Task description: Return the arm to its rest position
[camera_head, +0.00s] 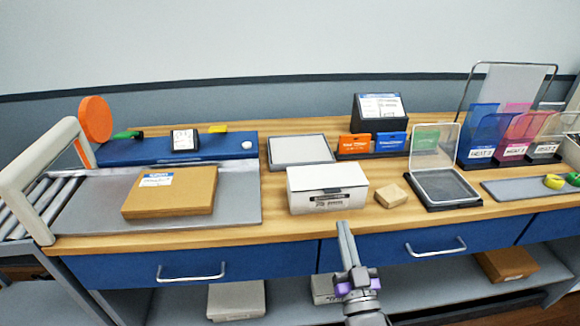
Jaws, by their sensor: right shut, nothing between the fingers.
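My right gripper (346,238) shows at the bottom centre, in front of the counter's front edge. Its two long grey fingers are together and hold nothing. Its tips appear just below a white box (328,190) with a label on its front, which stands on the wooden counter. I cannot tell whether the tips touch the counter edge. My left gripper is not in view.
A brown carton (172,192) lies on a grey plate at the left, beside a pale frame (40,178) and rollers. A small wooden block (391,196) and an open clear-lidded tray (446,187) stand right of the white box. Blue drawers (190,265) with handles are below.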

